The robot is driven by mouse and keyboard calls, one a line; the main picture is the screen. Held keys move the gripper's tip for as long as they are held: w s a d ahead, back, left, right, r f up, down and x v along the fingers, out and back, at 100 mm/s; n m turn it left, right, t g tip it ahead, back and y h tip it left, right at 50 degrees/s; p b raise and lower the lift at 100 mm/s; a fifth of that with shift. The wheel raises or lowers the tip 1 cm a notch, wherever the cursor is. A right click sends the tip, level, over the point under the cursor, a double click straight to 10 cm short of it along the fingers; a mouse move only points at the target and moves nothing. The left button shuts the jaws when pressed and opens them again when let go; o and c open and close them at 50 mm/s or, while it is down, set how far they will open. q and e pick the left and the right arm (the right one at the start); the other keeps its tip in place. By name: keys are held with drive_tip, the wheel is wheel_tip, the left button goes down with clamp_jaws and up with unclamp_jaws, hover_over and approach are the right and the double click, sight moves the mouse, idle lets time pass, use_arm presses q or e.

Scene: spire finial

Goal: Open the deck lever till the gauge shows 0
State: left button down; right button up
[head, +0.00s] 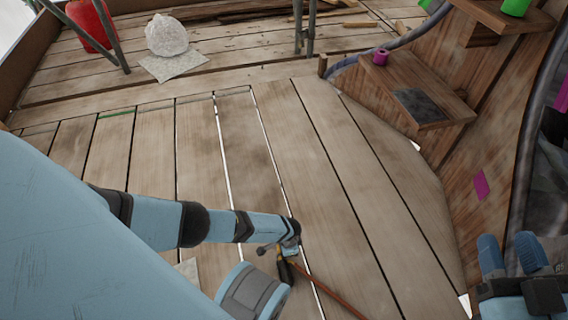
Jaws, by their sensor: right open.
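My right gripper (507,256) is at the bottom right. Its two blue fingers point up the picture with a gap between them, open and empty. It is in front of a dark, cluttered area beside the wooden side wall. My left arm comes in from the left, but I cannot make out its gripper fingers. A thin red-brown rod (335,296) with a dark and orange end lies low on the deck near that arm; I cannot tell whether it is the deck lever. I cannot make out a gauge.
The plank deck (340,190) is mostly bare in the middle. A wooden step (440,92) with a dark pad and a magenta roll (380,57) stands at the right. A white sack (166,36) and a red container (90,25) are at the back left.

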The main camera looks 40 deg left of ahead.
use_arm(q)
drive_tip(key=c, duration=1.2)
unclamp_jaws()
drive_tip(key=shift+o, duration=0.2)
drive_tip(key=shift+r, duration=0.25)
drive_tip(key=r+p, duration=0.3)
drive_tip(key=r, duration=0.1)
drive_tip(key=r+p, duration=0.3)
drive_tip(key=r, duration=0.1)
drive_tip(key=shift+w+d+r+p, duration=0.15)
drive_tip(key=shift+d+r+p, duration=0.05)
drive_tip(key=shift+p, duration=0.15)
wheel_tip(320, 180, up, 5)
drive_tip(key=p, duration=0.2)
drive_tip(key=shift+w+d+p, duration=0.15)
drive_tip(key=shift+p, duration=0.2)
use_arm(e)
drive_tip(key=s+r+m, duration=0.1)
drive_tip(key=s+a+r+m, duration=0.1)
drive_tip(key=m, duration=0.1)
drive_tip(key=s+r+m+h, duration=0.1)
drive_tip(key=shift+a+r+m, duration=0.25)
drive_tip(key=shift+a+m, duration=0.1)
drive_tip(key=shift+m, duration=0.05)
